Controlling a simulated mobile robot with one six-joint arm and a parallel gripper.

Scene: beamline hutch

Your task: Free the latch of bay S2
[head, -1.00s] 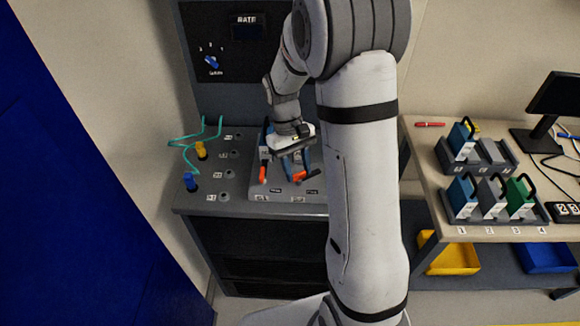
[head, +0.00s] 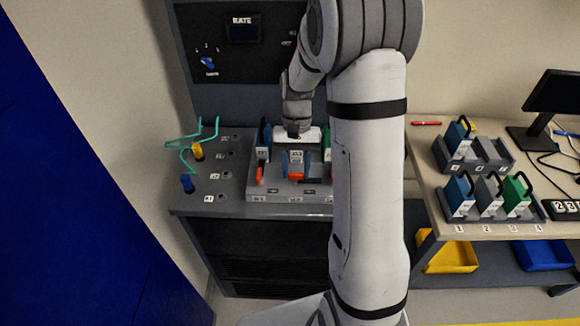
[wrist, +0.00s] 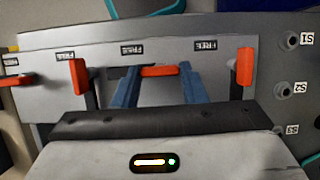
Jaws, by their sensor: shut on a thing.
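A grey rack (head: 316,196) on the console holds modules in a row, with orange latch handles along its front. My gripper (wrist: 160,74) is shut on one orange latch handle (wrist: 165,71), with a blue finger on either side. This handle lies crosswise in the wrist view; the handles to its left (wrist: 78,76) and right (wrist: 244,66) stand lengthwise. In the head view the held latch (head: 295,177) sits in front of the middle module (head: 295,157), right of another orange latch (head: 260,174). The bay labels are too small to read surely, and my arm hides the rack's right end.
A yellow plug (head: 198,151) and a blue plug (head: 187,184) stand left of the rack with teal cable around them. A blue module (head: 264,141) is in the left bay. The right-hand table (head: 430,160) carries more modules and a monitor (head: 556,105).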

